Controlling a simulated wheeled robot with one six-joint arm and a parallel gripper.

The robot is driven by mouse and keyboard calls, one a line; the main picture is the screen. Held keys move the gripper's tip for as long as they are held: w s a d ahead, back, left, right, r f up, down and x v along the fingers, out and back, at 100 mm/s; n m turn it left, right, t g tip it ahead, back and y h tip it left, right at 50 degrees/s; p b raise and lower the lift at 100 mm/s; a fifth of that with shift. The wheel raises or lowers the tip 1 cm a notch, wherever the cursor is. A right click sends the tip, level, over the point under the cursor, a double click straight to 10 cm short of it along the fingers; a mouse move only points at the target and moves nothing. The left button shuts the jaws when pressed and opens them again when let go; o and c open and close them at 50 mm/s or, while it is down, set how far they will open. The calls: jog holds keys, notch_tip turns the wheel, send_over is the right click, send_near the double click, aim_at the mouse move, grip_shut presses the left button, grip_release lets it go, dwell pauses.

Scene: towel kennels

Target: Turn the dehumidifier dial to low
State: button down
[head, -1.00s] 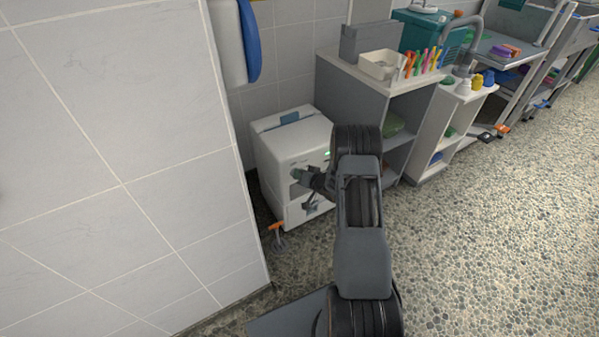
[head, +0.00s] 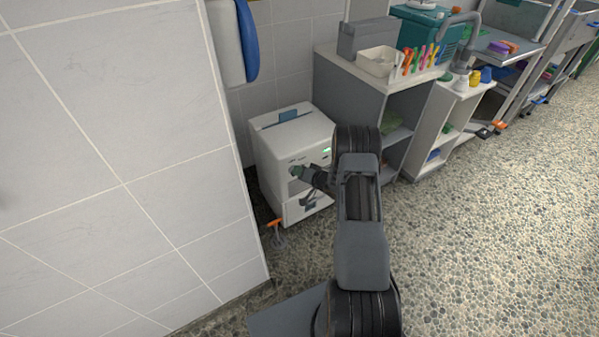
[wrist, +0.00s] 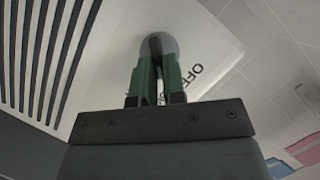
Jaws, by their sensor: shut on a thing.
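The dehumidifier (head: 277,141) is a white box standing in the corner by the tiled wall. Its front panel (wrist: 215,30) fills much of the wrist view, with dark vent slats at left and the printed word OFF beside the dial. The round grey dial (wrist: 170,44) shows at the top centre of the wrist view. My gripper (wrist: 157,62) has green fingers closed on the dial's raised grip, and they hide part of it. In the head view my gripper (head: 297,171) reaches the front of the dehumidifier. Which setting the dial points to cannot be told.
A tiled wall (head: 120,150) stands close on the left. A grey and white shelf unit (head: 350,85) with a bin and coloured tools stands right of the dehumidifier. An orange-handled item (head: 275,224) is on the floor in front. The pebbled floor (head: 480,240) at right is clear.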

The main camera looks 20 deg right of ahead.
jog(key=c, duration=1.2)
grip_release()
jog(key=shift+s, duration=0.1)
jog(key=p+v, duration=0.3)
jog(key=v, duration=1)
jog(key=shift+s+p, duration=0.3)
jog(key=shift+p, duration=0.1)
jog(key=shift+d, duration=0.15)
jog(key=w+a+r+n+g+h+p, duration=0.15)
jog(key=r+h+p, duration=0.45)
jog(key=r, duration=1.1)
jog(key=w+a+r+n+g+h+p, duration=0.1)
jog(key=a+r+g+h+p, duration=0.15)
jog(key=r+p, duration=1.05)
jog(key=s+a+r+n+g+y+p, duration=0.1)
jog(key=s+a+r+g+p, duration=0.2)
jog(key=s+a+r, duration=0.4)
jog(key=s+a+r+n+g+y+p, duration=0.1)
jog(key=s+a+r+p, duration=0.3)
jog(key=s+r, duration=0.9)
jog(key=a+r+g, duration=0.1)
jog(key=a+r, duration=0.2)
jog(key=shift+a+r+g+y, duration=0.3)
jog(key=shift+a+g+y, duration=0.05)
jog(key=shift+g, duration=0.05)
